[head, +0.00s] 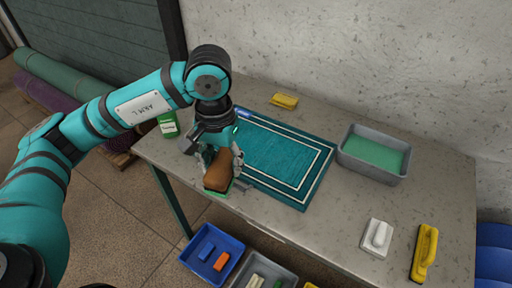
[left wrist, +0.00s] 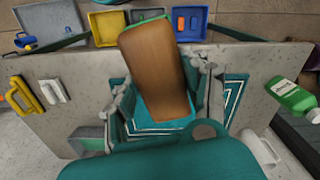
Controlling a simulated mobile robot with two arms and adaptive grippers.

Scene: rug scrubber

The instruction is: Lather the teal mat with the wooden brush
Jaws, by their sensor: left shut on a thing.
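The teal mat (head: 318,172) with white border lines lies flat on the grey table. The wooden brush (head: 217,173) has a brown wooden back with a thin green edge below it. My left gripper (head: 221,168) is shut on the wooden brush, beside the mat's left part near the table's front edge. In the left wrist view the brush (left wrist: 155,70) sits between the fingers and covers part of the mat (left wrist: 232,97). Whether the brush touches the surface under it cannot be told. My right gripper is not in view.
A grey tub (head: 350,160) of green liquid stands right of the mat. A yellow block (head: 285,100) lies behind; white (head: 377,238) and yellow (head: 424,253) brushes lie front right. A blue bin (head: 232,238) stands below the front edge.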

